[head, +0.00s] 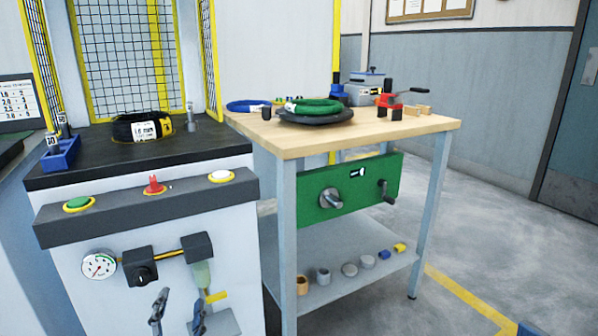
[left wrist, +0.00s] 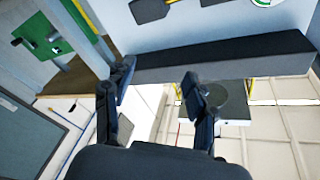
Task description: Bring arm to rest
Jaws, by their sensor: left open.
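My left gripper (head: 178,312) shows at the bottom of the head view, in front of the white machine cabinet (head: 160,285). Its two dark fingers stand apart with nothing between them. In the left wrist view the open fingers (left wrist: 158,86) are also empty, with the dark control bar (left wrist: 225,58) of the machine behind them. The gripper touches nothing that I can see. My right gripper does not show in either view.
A black coil (head: 142,127) with a white label lies on the machine's dark top. Beside it stands a wooden-topped bench (head: 400,130) with a green coil (head: 313,106) on a black disc (head: 316,117). Open floor (head: 480,220) lies to the right.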

